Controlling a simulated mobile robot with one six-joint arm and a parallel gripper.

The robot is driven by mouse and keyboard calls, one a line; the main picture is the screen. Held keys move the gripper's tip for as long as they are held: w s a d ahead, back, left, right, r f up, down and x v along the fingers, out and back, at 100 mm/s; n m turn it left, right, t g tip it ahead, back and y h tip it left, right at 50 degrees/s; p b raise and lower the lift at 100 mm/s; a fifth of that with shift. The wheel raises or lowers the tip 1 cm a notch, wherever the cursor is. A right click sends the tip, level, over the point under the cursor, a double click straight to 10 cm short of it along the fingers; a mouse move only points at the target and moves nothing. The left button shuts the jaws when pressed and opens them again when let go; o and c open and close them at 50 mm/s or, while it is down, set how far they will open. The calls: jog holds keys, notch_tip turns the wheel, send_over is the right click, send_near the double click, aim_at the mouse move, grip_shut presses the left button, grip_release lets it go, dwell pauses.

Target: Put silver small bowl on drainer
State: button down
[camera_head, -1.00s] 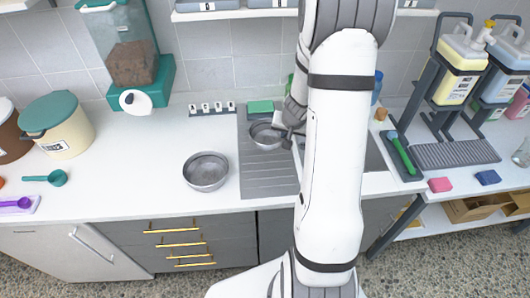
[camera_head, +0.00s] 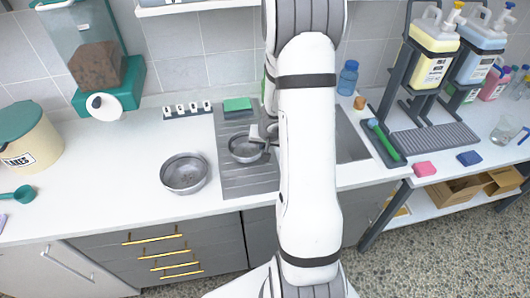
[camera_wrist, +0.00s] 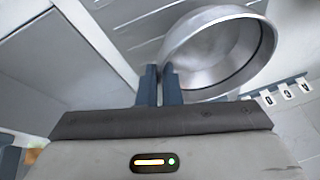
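The silver small bowl (camera_head: 244,150) appears over the grooved grey drainer (camera_head: 232,184), left of my arm. My gripper (camera_head: 264,136) is at the bowl's upper right edge. In the wrist view, the two fingers (camera_wrist: 160,84) are close together with the rim of the bowl (camera_wrist: 215,55) between them. I cannot tell whether the bowl touches the drainer or hangs just above it. My arm hides part of the sink area to the right.
A larger silver bowl (camera_head: 184,174) stands on the white counter left of the drainer. A green sponge (camera_head: 237,104) lies behind the small bowl. A blue bottle (camera_head: 347,78) stands right of my arm.

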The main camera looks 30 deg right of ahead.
jog(key=shift+f+b, duration=0.4)
jog(key=shift+f, duration=0.65)
jog(key=shift+f, duration=0.1)
jog(key=shift+f, duration=0.15)
jog(key=c, duration=1.6)
grip_release()
